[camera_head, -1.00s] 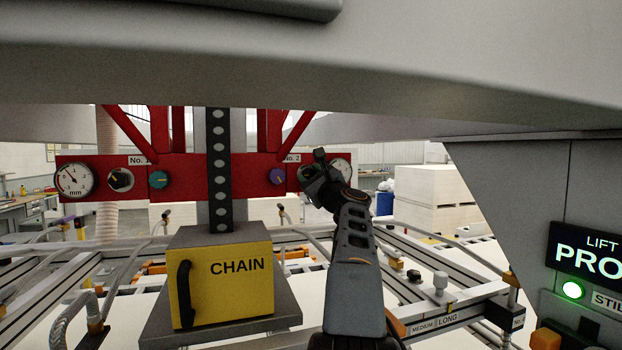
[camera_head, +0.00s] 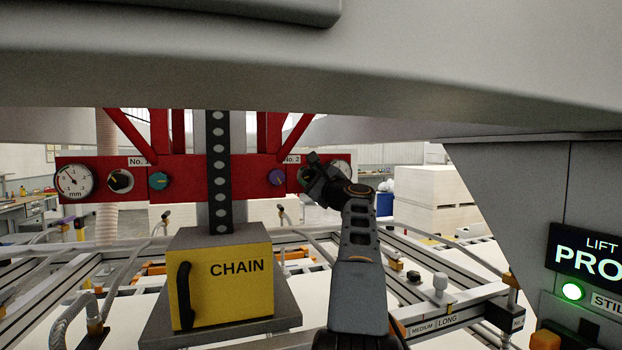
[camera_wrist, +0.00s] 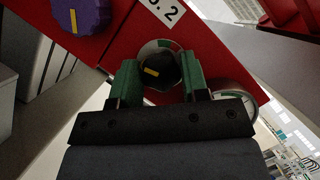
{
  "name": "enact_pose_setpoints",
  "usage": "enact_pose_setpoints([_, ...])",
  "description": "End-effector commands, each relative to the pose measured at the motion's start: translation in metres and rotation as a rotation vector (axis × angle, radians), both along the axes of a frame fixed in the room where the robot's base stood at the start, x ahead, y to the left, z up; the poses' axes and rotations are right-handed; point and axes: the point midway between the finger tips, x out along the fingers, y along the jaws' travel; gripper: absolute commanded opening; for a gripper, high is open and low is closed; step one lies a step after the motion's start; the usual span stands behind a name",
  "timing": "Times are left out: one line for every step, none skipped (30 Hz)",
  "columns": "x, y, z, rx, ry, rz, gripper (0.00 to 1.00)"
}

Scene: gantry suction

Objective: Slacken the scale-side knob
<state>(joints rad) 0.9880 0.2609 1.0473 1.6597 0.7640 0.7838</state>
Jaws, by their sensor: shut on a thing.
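The black knob (camera_wrist: 162,72) with a yellow mark sits on a pale and green dial on the red beam (camera_head: 120,192), beside the No. 2 label (camera_wrist: 168,10). My gripper (camera_wrist: 158,78) has its two green-padded fingers on either side of this knob, shut on it. In the head view my gripper (camera_head: 309,178) covers most of the knob. A round gauge (camera_head: 342,170) lies just right of it, partly hidden by my gripper; its rim also shows in the wrist view (camera_wrist: 238,100). A purple knob (camera_head: 277,177) is to the left.
The No. 1 side has a gauge (camera_head: 73,181), a black knob (camera_head: 120,181) and a teal knob (camera_head: 159,181). A yellow CHAIN box (camera_head: 232,285) and a black perforated strip (camera_head: 219,165) stand left of my arm. A lit green lamp (camera_head: 572,291) is at right.

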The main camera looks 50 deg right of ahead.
Motion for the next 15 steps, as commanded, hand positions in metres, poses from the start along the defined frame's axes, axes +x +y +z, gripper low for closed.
enact_pose_setpoints([0.0002, 0.0, -0.0004, 0.001, 0.001, 0.001, 0.18])
enact_pose_setpoints([0.0002, 0.0, -0.0004, 0.001, 0.001, 0.001, 0.44])
enact_pose_setpoints([0.0002, 0.0, -0.0004, 0.001, 0.001, 0.001, 0.47])
enact_pose_setpoints([0.0002, 0.0, -0.0004, 0.001, 0.0, 0.0, 0.5])
enact_pose_setpoints([0.0002, 0.0, -0.0003, 0.001, 0.0, 0.0, 0.52])
enact_pose_setpoints([0.0002, 0.0, -0.0003, 0.001, 0.0, 0.0, 0.52])
enact_pose_setpoints([0.0002, 0.0, -0.0003, 0.001, 0.0, 0.0, 0.52])
enact_pose_setpoints([0.0002, 0.0, -0.0003, 0.001, 0.0, 0.0, 0.52])
enact_pose_setpoints([0.0002, -0.0001, -0.0002, 0.001, 0.0, 0.0, 0.52])
enact_pose_setpoints([0.0001, 0.0, -0.0002, 0.001, 0.0, 0.0, 0.52])
enact_pose_setpoints([-0.0001, 0.0, -0.0003, 0.001, 0.0, 0.0, 0.52])
enact_pose_setpoints([-0.0008, 0.0001, -0.0008, 0.001, 0.0, 0.0, 0.52])
enact_pose_setpoints([-0.002, 0.0002, -0.0014, 0.001, 0.0, 0.0, 0.52])
enact_pose_setpoints([-0.0037, 0.0004, -0.0024, 0.001, 0.0, -0.001, 0.52])
enact_pose_setpoints([-0.007, 0.0008, -0.0039, 0.001, 0.0, -0.001, 0.52])
